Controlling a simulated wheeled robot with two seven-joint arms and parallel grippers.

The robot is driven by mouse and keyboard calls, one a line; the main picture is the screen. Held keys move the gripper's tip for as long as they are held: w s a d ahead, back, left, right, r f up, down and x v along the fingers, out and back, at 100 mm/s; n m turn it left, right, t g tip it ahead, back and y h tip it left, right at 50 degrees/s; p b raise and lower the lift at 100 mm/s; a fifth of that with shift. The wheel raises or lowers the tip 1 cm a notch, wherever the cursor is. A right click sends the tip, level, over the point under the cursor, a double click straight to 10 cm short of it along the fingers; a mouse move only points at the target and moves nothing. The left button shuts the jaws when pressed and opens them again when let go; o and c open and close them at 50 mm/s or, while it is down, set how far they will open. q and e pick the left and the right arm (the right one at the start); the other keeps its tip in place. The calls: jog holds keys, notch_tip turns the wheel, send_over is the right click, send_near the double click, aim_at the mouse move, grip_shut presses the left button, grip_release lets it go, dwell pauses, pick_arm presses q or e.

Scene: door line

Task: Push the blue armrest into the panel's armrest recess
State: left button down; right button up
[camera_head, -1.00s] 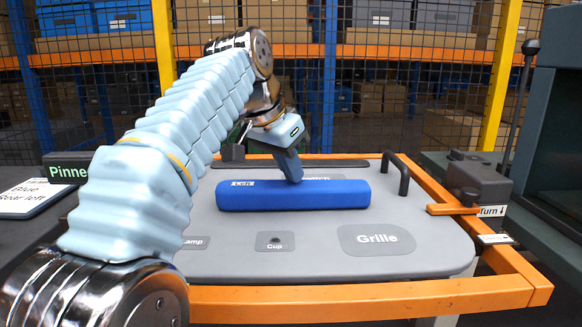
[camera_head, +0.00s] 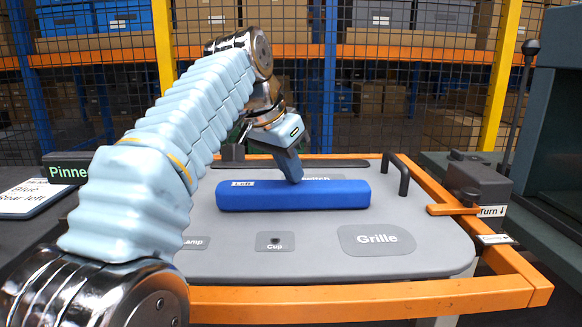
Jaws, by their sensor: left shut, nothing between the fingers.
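The blue armrest (camera_head: 325,195) is a long bar lying across the upper middle of the grey door panel (camera_head: 320,262). Its left end carries a small white label. The armrest recess is not visible; the bar covers that part of the panel, and I cannot tell how deep the bar sits. My left gripper (camera_head: 293,178) is shut and empty, pointing down with its tips at the bar's upper back edge, left of its middle. It appears to touch the bar. My right gripper is not in view.
The panel has recesses marked Grille (camera_head: 377,239) and Cup (camera_head: 275,241), and a dark handle (camera_head: 397,172) standing up at the back right. An orange frame (camera_head: 370,302) surrounds it. A dark clamp block (camera_head: 478,187) with a Turn label sits at the right.

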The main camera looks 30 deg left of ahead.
pick_arm(q)
jog(key=shift+f, duration=0.1)
dwell(0.4)
notch_tip(320, 180, up, 3)
jog(key=shift+f+p, duration=0.2)
jog(key=shift+p, duration=0.65)
jog(key=shift+a+r, duration=0.1)
jog(key=shift+r, duration=0.2)
notch_tip(320, 180, up, 3)
jog(key=shift+f, duration=0.1)
jog(key=shift+r, duration=0.55)
